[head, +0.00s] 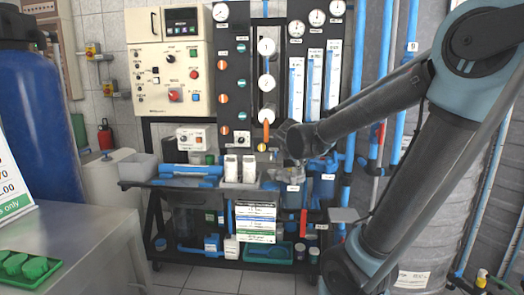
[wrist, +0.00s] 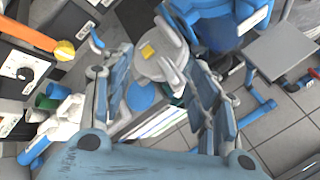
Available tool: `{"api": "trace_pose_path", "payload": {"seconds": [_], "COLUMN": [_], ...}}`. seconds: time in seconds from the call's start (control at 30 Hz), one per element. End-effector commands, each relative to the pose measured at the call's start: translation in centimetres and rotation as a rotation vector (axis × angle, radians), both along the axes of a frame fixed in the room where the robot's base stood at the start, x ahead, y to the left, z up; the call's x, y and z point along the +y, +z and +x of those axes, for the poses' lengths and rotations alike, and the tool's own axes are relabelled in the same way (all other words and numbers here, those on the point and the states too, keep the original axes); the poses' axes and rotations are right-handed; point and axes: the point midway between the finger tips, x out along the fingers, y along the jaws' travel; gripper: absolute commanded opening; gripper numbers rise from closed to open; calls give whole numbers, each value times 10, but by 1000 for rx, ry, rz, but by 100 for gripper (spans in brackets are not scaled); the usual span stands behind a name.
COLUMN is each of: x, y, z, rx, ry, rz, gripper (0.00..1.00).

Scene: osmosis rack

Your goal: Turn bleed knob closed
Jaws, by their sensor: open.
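A small black knob on a white plate (head: 241,138) is low on the black rack panel; it also shows at the left of the wrist view (wrist: 22,74). To its right is an orange handle (head: 266,130) with a yellow knob (head: 262,147) below it; the yellow knob also shows in the wrist view (wrist: 65,50). The labels are too small to tell which is the bleed knob. My gripper (head: 287,148) is in front of the rack, right of these knobs. In the wrist view my gripper (wrist: 152,75) is open, with no knob between its fingers.
A cream control box (head: 170,65) is at the upper left of the rack. White bottles (head: 231,168) and blue containers (head: 324,186) crowd the shelf below. Tiled floor (head: 185,275) is open in front.

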Motion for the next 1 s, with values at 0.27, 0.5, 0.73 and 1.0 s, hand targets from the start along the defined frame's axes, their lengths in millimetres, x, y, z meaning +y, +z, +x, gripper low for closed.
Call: {"api": "trace_pose_path", "payload": {"seconds": [0.27,0.5,0.73,1.0], "x": [109,143,145,145], "y": [34,41,35,22], "z": [53,64,81,113], "rx": [-147,-197,-198,-197], "ry": [408,517,519,517], "rz": [-423,-560,-565,-562], "gripper": [54,54,54,54]}}
